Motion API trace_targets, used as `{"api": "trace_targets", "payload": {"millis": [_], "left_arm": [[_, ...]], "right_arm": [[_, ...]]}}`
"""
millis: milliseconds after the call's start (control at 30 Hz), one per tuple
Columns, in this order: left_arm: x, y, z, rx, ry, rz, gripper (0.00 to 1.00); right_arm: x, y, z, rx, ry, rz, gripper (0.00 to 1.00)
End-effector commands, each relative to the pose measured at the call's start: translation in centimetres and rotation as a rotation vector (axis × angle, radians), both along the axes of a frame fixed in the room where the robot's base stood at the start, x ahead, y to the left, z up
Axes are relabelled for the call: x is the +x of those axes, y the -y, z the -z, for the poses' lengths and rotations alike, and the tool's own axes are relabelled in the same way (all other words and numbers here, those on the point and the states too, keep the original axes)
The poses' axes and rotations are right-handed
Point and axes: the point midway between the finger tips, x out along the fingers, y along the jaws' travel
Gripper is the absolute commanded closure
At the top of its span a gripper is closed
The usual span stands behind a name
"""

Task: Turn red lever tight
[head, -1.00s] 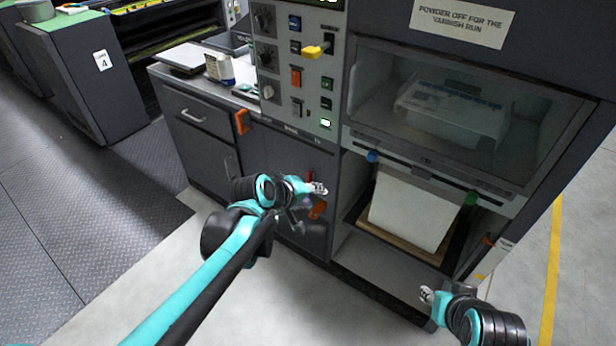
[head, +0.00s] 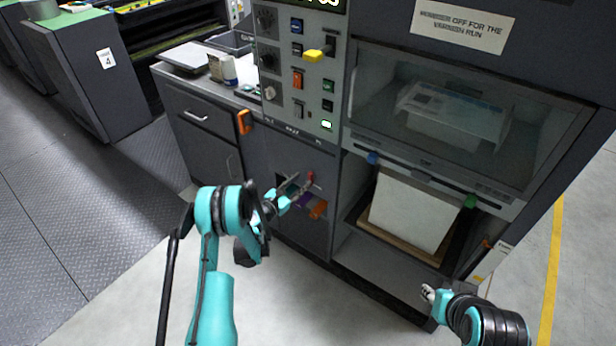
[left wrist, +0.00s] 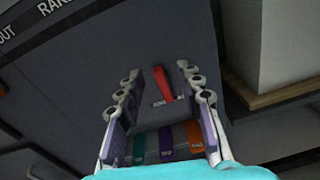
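The red lever (left wrist: 163,83) stands out from the dark grey cabinet front in the left wrist view. It lies between the two spread fingers of my left gripper (left wrist: 160,82), with gaps on both sides. In the head view the red lever (head: 310,178) shows beside the tips of my left gripper (head: 301,190). The left gripper is open and empty. My right gripper (head: 428,293) is at the lower right, away from the lever; its fingers are too small to tell their opening.
Below the lever, green (left wrist: 139,149), purple (left wrist: 166,142) and orange (left wrist: 194,134) labelled parts sit in a row. An orange handle (head: 244,122) is on the cabinet to the left. A paper stack (head: 412,212) stands in the bay at the right.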

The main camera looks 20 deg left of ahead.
Motion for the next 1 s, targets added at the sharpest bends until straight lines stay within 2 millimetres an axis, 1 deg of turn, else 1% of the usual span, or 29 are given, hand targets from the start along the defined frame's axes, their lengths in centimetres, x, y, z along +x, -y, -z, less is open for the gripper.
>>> {"api": "trace_targets", "payload": {"millis": [33,100,233,333,600,700,800,1000], "left_arm": [[-0.2,-0.5,1.1,-0.051,-0.001,-0.013,0.64],[-0.5,-0.9,2.0,-0.106,-0.001,-0.025,0.64],[-0.4,-1.1,2.8,-0.152,-0.002,-0.032,0.64],[0.5,-0.8,3.0,-0.156,-0.003,-0.032,0.64],[4.7,0.8,3.0,-0.153,-0.003,-0.031,0.64],[5.8,1.1,3.0,-0.152,-0.002,-0.032,0.64],[6.4,1.3,2.9,-0.152,-0.002,-0.033,0.64],[6.6,1.4,2.8,-0.151,-0.002,-0.033,0.64]], "right_arm": [[0.0,0.0,-0.1,0.000,0.000,0.000,0.64],[0.0,0.0,-0.1,0.000,0.000,0.000,0.64],[0.0,0.0,0.0,0.000,0.000,0.000,0.64],[0.0,0.0,0.4,0.000,0.000,0.000,0.64],[0.0,0.0,1.8,0.000,0.000,0.000,0.64],[0.0,0.0,2.1,0.000,0.000,0.000,0.64],[0.0,0.0,2.3,0.000,0.000,0.000,0.64],[0.0,0.0,2.2,0.000,0.000,0.000,0.64]]}}
